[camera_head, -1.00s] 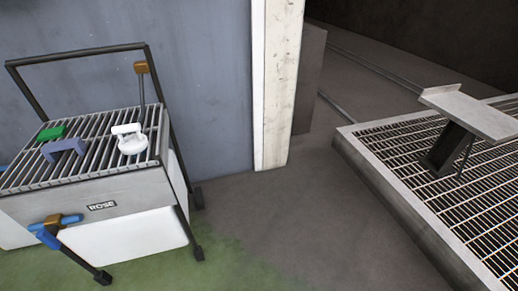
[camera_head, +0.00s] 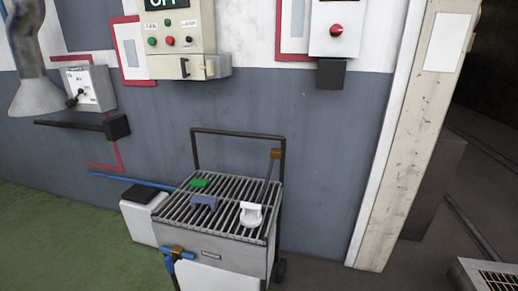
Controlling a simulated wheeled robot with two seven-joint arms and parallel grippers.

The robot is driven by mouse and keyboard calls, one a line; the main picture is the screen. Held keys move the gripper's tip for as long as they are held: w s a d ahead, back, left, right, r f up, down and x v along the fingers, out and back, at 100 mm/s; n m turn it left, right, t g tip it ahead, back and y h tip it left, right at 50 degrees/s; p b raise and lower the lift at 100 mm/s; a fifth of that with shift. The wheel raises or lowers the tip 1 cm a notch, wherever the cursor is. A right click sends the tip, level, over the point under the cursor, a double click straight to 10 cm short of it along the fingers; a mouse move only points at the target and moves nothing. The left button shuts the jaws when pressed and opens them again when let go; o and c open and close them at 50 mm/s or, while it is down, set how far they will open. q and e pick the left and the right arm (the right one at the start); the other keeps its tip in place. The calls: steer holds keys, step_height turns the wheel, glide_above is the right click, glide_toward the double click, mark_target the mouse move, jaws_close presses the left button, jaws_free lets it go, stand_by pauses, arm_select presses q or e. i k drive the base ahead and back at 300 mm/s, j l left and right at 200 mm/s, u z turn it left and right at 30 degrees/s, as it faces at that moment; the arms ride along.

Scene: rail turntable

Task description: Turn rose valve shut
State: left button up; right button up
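A grey slatted grill cart (camera_head: 220,248) stands against the wall, with a small label plate (camera_head: 211,254) on its front, too small to read now. A brass-coloured fitting with a blue handle (camera_head: 178,251) sits at its front left corner, joined to a blue part below. Another brass-coloured piece (camera_head: 276,154) is at the back right, on a dark rod. I cannot tell which of these is the rose valve, or its setting. On the slats lie a green block (camera_head: 198,183), a blue-purple handle-shaped piece (camera_head: 205,202) and a white piece (camera_head: 251,214). Neither gripper shows.
A blue hose (camera_head: 130,181) runs to the cart from the left. Control boxes (camera_head: 180,40) hang on the wall. A grey box with a lever (camera_head: 88,88) is at left above a dark bar. A white post (camera_head: 415,130) stands right. Green floor (camera_head: 50,225) at left is clear.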

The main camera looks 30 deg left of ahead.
mark_target(169, 261)
steer(key=u, duration=2)
